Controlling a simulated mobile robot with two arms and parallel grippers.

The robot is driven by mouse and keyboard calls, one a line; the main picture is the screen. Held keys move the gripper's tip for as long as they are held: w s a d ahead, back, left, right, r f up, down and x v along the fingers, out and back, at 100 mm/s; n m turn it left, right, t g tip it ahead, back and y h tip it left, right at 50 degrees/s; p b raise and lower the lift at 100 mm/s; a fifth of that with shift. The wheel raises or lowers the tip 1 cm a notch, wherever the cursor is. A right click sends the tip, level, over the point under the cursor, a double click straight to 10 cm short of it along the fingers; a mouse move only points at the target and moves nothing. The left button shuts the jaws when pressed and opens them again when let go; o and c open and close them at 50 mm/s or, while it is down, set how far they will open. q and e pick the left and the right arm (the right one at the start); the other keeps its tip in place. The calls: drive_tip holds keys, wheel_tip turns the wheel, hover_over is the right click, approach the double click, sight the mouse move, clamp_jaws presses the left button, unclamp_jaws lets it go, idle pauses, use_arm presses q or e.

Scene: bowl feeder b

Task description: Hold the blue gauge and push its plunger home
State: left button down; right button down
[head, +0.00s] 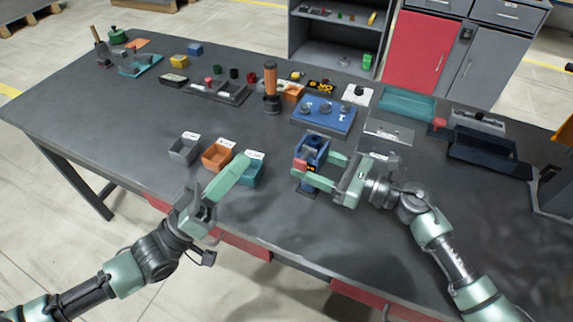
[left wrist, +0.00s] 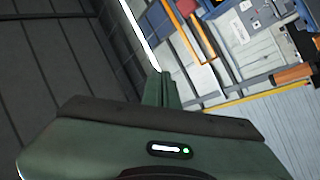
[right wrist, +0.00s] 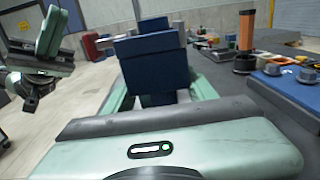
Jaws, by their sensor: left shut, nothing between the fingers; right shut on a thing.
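The blue gauge (head: 313,146) stands near the middle front of the table in the head view. It has a red part on its left side and a dark base below. My right gripper (head: 318,168) is shut on the blue gauge from the right; the gauge's blue block (right wrist: 158,62) fills the space between the fingers in the right wrist view. A grey bar-like part (right wrist: 112,41) sticks out to the left from its top; I cannot tell if this is the plunger. My left gripper (head: 238,167) is shut and empty, left of the gauge, above the small bins.
Small grey (head: 184,150), orange (head: 217,156) and teal (head: 251,174) bins stand left of the gauge. Behind are a blue plate with knobs (head: 322,115) and an orange-handled tool (head: 271,85). A dark blue tray (head: 487,149) lies at right. The front right tabletop is clear.

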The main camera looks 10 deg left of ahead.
use_arm(q)
drive_tip(key=a+f+m+g, duration=0.1)
drive_tip(key=m+g, duration=0.5)
drive_tip(key=m, duration=0.5)
drive_tip(key=w+a+f+m+g, duration=0.1)
drive_tip(key=m+g, duration=0.6)
drive_tip(key=m, duration=0.5)
drive_tip(key=a+f+m+g, duration=0.1)
drive_tip(key=m+g, duration=0.5)
drive_tip(key=m, duration=0.6)
drive_tip(key=shift+w+a+f, duration=0.3)
drive_tip(key=shift+a, duration=0.15)
